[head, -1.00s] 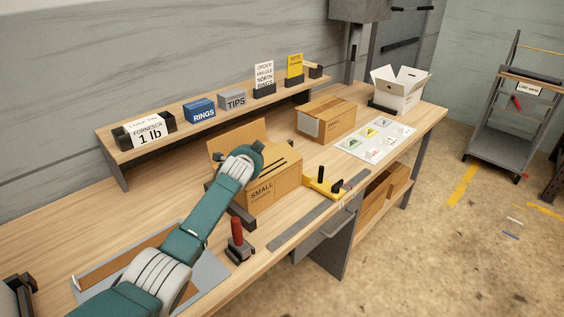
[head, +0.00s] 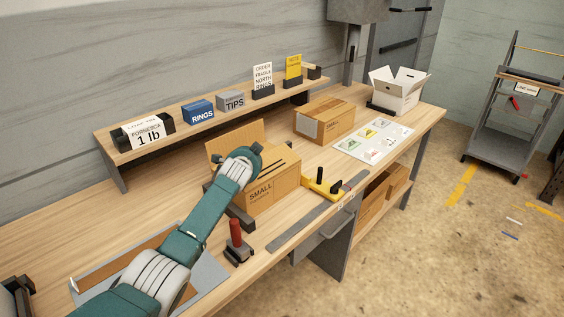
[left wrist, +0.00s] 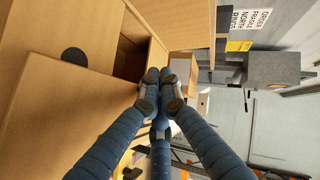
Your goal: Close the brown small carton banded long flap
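The brown small carton (head: 272,188) sits on the workbench with its top partly open. One plain long flap (head: 238,137) stands up at its back. Dark bands (head: 283,166) run along its top on the right side; how far that flap is folded is unclear. My left gripper (head: 245,160) is over the carton's top, in front of the upright flap. In the left wrist view my left gripper's fingers (left wrist: 160,88) are drawn together at the carton's dark opening (left wrist: 130,60), with nothing visible between them. Contact with a flap is unclear. My right gripper is out of view.
A closed brown carton (head: 326,120) and an open white carton (head: 399,90) stand farther right. A shelf (head: 215,124) runs behind.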

